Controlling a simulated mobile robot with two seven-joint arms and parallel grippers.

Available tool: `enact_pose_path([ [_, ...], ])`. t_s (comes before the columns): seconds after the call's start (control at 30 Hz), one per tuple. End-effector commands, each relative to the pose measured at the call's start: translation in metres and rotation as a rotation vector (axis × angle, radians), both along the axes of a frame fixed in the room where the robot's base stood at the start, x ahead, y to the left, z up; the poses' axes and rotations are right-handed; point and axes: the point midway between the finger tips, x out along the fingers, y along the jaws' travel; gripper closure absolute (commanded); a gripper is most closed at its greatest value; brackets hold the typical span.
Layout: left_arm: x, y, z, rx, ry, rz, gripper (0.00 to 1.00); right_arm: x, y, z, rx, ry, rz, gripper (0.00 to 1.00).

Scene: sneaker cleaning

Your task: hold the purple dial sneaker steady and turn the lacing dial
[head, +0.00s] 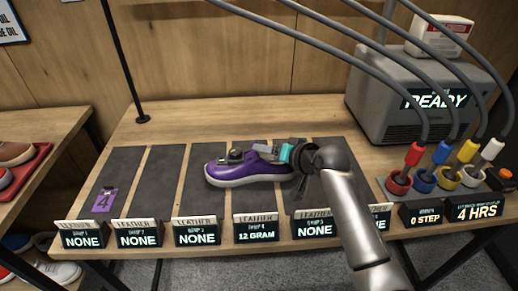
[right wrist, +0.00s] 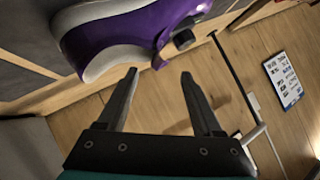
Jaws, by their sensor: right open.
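The purple sneaker (head: 226,172) with a pale sole lies on the dark mats of the table in the head view. A small dark knob, which looks like the lacing dial (right wrist: 183,38), stands out from the sneaker (right wrist: 113,38) in the right wrist view. My right gripper (head: 266,151) reaches in from the right, over the sneaker's right end. In the right wrist view, my right gripper (right wrist: 158,74) is open with nothing between its fingers. The sneaker and knob are beyond its fingertips. My left gripper is in neither view.
Dark mats (head: 157,180) and label stands (head: 197,232) line the table (head: 180,118). A grey machine (head: 385,110) stands at the back right, with cables running to coloured plugs (head: 414,154).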

Motion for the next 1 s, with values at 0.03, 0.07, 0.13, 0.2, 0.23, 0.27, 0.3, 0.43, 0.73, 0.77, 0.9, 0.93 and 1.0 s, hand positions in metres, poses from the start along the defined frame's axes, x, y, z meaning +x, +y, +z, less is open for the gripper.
enact_pose_path([
  [0.03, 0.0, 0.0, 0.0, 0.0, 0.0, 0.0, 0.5, 0.005, 0.003, -0.003, 0.001, 0.0, -0.001, 0.33],
  [0.07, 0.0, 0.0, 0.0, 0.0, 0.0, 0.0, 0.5, 0.007, 0.005, -0.005, 0.001, 0.001, 0.0, 0.33],
  [0.13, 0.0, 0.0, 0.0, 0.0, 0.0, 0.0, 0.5, 0.013, 0.008, -0.008, 0.001, 0.0, 0.001, 0.33],
  [0.2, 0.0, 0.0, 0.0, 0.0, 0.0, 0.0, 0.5, 0.019, 0.012, -0.012, 0.001, 0.001, 0.001, 0.33],
  [0.23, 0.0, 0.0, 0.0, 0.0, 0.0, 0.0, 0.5, 0.021, 0.013, -0.014, 0.001, 0.001, 0.0, 0.33],
  [0.27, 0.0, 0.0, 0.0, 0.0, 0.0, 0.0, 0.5, 0.024, 0.015, -0.015, 0.0, 0.001, 0.001, 0.33],
  [0.3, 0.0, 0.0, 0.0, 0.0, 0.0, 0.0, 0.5, 0.027, 0.017, -0.018, -0.001, 0.001, 0.002, 0.33],
  [0.43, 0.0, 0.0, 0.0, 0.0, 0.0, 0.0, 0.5, 0.036, 0.022, -0.024, 0.001, 0.001, 0.001, 0.33],
  [0.73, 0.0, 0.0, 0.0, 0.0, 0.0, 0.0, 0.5, 0.047, 0.029, -0.031, -0.001, 0.0, 0.001, 0.33],
  [0.77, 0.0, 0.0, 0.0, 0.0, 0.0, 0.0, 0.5, 0.048, 0.029, -0.032, -0.001, 0.0, 0.001, 0.33],
  [0.9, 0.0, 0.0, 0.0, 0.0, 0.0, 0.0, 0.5, 0.049, 0.029, -0.033, -0.001, 0.0, 0.001, 0.33],
  [0.93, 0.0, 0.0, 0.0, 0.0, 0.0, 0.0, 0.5, 0.049, 0.029, -0.033, -0.001, 0.0, 0.001, 0.33],
  [1.0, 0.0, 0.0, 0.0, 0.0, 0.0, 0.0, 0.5, 0.048, 0.029, -0.033, -0.001, 0.0, 0.001, 0.33],
])
